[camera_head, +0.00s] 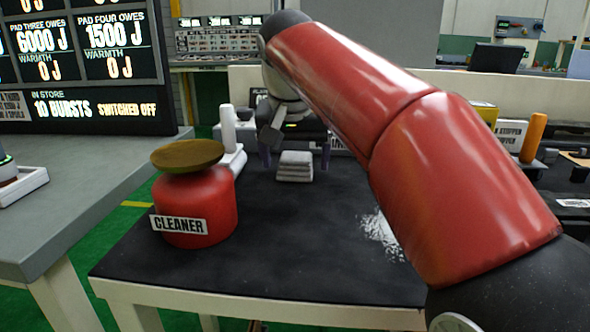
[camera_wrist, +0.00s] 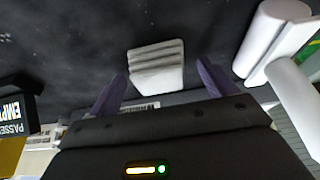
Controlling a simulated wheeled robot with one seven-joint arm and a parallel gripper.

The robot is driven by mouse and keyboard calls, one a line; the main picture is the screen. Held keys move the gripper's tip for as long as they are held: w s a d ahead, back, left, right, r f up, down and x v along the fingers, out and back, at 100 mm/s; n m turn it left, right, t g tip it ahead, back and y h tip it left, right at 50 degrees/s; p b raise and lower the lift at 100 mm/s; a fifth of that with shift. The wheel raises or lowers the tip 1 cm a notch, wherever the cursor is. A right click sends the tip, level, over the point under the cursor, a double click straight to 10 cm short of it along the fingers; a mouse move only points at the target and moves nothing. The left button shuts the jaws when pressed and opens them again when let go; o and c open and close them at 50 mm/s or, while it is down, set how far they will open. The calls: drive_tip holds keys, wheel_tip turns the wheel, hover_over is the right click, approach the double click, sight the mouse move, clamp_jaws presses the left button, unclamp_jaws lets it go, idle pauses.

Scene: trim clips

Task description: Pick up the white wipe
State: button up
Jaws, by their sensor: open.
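The white wipe (camera_head: 295,166) is a folded, layered pale pad lying on the dark table top, near its back edge. In the wrist view the wipe (camera_wrist: 156,67) is centred ahead of the fingers, between their lines. My gripper (camera_head: 296,160) is open, one purple finger to each side of the wipe in the head view. In the wrist view my gripper (camera_wrist: 160,82) has its fingers spread wider than the wipe, with nothing between them. I cannot tell the exact height of the fingertips above the table.
A red cleaner pot (camera_head: 205,205) with a brownish round top stands at the table's left. White cylinders on a white base (camera_head: 232,162) stand left of the wipe. White powder (camera_head: 378,235) lies at right. The table's front middle is clear.

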sight(295, 155)
drive_tip(key=shift+w+f, duration=0.1)
drive_tip(key=shift+f, duration=0.2)
drive_tip(key=shift+c, duration=0.4)
drive_tip(key=c, duration=1)
drive_tip(key=shift+o, duration=0.2)
drive_tip(key=shift+r, duration=0.1)
wheel_tip(295, 155, up, 10)
drive_tip(key=shift+f+p, duration=0.1)
drive_tip(key=shift+p, duration=0.95)
